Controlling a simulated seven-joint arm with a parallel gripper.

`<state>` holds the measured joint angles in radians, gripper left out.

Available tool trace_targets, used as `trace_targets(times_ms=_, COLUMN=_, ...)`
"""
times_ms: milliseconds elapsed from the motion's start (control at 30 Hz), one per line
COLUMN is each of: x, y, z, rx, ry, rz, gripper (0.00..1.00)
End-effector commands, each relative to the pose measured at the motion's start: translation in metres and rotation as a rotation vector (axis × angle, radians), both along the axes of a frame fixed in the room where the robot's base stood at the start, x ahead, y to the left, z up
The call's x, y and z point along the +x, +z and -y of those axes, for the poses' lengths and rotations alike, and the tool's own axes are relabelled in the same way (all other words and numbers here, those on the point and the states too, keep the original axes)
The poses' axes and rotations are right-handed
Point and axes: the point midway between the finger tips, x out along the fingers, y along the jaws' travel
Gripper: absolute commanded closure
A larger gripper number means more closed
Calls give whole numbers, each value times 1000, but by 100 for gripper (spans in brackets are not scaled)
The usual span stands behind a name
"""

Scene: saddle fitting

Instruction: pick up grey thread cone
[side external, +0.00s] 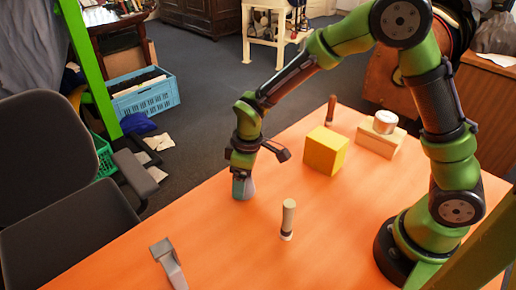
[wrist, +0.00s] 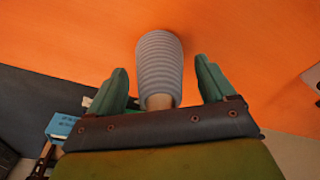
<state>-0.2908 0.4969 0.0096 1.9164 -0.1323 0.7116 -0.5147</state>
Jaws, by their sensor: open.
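The grey thread cone (wrist: 160,62) is ribbed and stands between the two green fingers of my gripper (wrist: 161,84) in the wrist view. A gap shows on each side of the cone, so the fingers look apart from it. In the side view the cone (side external: 248,188) is on the orange table, partly hidden behind my gripper (side external: 241,184), which is low over it near the table's far left edge. My gripper is open.
A pale cylinder with a dark base (side external: 288,218) stands right of and nearer than my gripper. A yellow block (side external: 325,151), a dark-handled tool (side external: 331,110) and a tin (side external: 385,121) on a wooden block (side external: 378,140) stand farther right. A grey tool (side external: 168,262) lies at the front left.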

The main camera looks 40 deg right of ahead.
Motion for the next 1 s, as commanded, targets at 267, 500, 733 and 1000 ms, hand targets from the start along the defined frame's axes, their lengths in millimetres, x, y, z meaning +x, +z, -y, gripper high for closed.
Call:
trace_targets(times_ms=267, x=0, y=-3, z=0, rx=0, ry=-1, rz=0, gripper=18)
trace_targets(times_ms=500, x=0, y=-3, z=0, rx=0, ry=-1, rz=0, gripper=55)
trace_targets(times_ms=733, x=0, y=-3, z=0, rx=1, ry=-1, rz=1, gripper=80)
trace_targets(times_ms=1000, x=1, y=8, z=-1, rx=2, ry=-1, rz=5, gripper=80)
